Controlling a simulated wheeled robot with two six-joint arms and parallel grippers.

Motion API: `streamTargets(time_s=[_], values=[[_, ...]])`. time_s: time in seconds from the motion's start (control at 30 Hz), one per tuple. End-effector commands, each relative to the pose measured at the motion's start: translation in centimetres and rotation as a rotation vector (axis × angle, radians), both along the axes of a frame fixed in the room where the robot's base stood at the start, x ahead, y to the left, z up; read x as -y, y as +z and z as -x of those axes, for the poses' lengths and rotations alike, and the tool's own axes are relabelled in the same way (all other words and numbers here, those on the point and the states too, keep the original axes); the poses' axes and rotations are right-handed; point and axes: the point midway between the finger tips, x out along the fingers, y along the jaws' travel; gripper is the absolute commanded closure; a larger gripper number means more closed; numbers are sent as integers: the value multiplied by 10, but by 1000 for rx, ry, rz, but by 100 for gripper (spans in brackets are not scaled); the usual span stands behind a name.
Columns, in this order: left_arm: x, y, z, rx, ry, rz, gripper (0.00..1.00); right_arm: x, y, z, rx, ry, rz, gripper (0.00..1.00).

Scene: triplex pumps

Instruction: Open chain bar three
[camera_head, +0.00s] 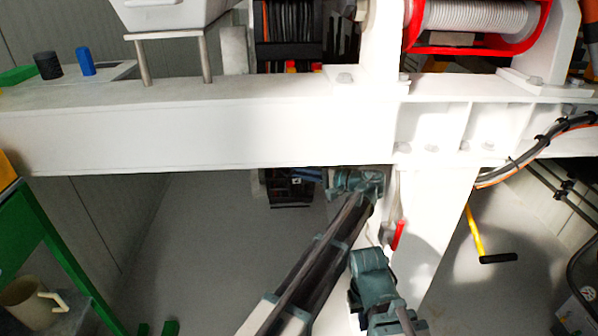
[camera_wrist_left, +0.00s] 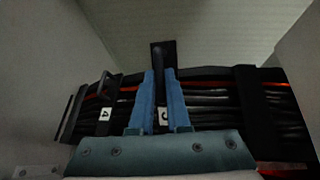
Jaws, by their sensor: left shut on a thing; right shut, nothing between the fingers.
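A black chain bar (camera_wrist_left: 157,52) with a white label half hidden below it shows in the middle of the left wrist view; the digit looks like 3. It reaches past the far edge of the cables. My left gripper (camera_wrist_left: 162,75) has its blue fingers shut on this bar. In the head view my left gripper (camera_head: 307,174) is at the black cable chain (camera_head: 291,192) below the white beam; the bar is too small to tell there. The teal end of my right arm (camera_head: 370,262) is at the lower middle, well apart from the chain; its fingers cannot be made out.
Bar four (camera_wrist_left: 105,88) lies left of the held bar, and another black bar (camera_wrist_left: 250,95) crosses the cables to the right. The white beam (camera_head: 200,140) runs above my arms. A white post (camera_head: 435,215) with a red handle (camera_head: 398,236) stands right of my left wrist.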

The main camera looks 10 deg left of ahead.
Motion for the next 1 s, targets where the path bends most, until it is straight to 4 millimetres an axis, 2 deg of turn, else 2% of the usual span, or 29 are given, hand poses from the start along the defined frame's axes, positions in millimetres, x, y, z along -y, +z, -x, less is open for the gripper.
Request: streamTargets(time_s=[0.4, 0.43, 0.57, 0.6, 1.0], values=[[0, 0, 0, 0, 7, 2, 100, 0, 0, 0, 0, 0, 0, 100], [0, 0, 0, 0, 6, 2, 82, 0, 0, 0, 0, 0, 0, 100], [0, 0, 0, 0, 6, 1, 58, 0, 0, 0, 0, 0, 0, 100], [0, 0, 0, 0, 6, 1, 55, 0, 0, 0, 0, 0, 0, 100], [-2, 4, 0, 0, 6, 1, 55, 0, 4, 0, 0, 0, 0, 100]])
